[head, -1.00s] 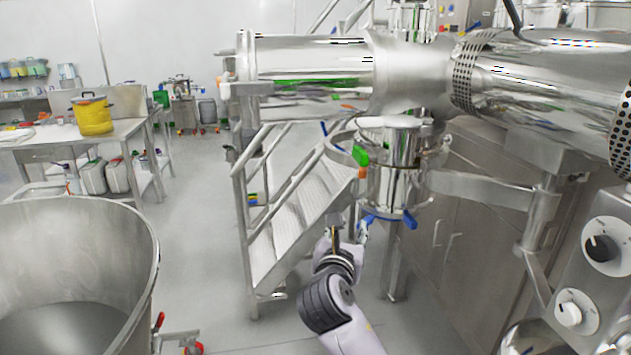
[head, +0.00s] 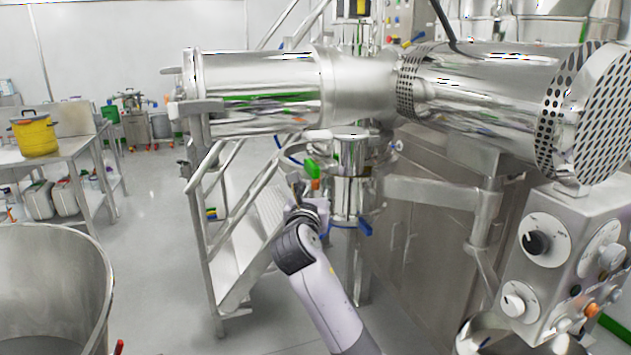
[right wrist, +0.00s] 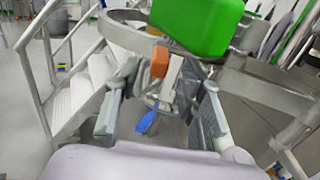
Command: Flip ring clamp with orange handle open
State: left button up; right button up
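The ring clamp's orange handle (head: 315,184) shows small just below a green block (head: 312,168), at the left side of the steel vessel in the head view. In the right wrist view the orange handle (right wrist: 160,62) is close, below the large green block (right wrist: 195,25), with a pale lever part beneath it. My right gripper (right wrist: 162,95) is open, one finger on each side of the handle's line, with visible gaps. In the head view my right gripper (head: 299,190) is beside the clamp, its fingers partly hidden by the wrist. My left gripper is out of view.
A blue handle (head: 365,228) is on the vessel's lower edge. Steel stairs (head: 235,265) stand to the left, and a control box (head: 560,262) is at the right. A large open steel drum (head: 50,270) is at lower left. Clear floor lies between drum and stairs.

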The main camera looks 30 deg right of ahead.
aim_at(315, 185)
jog(key=shift+x, duration=2.1)
jog(key=shift+c, duration=0.2)
grip_shut()
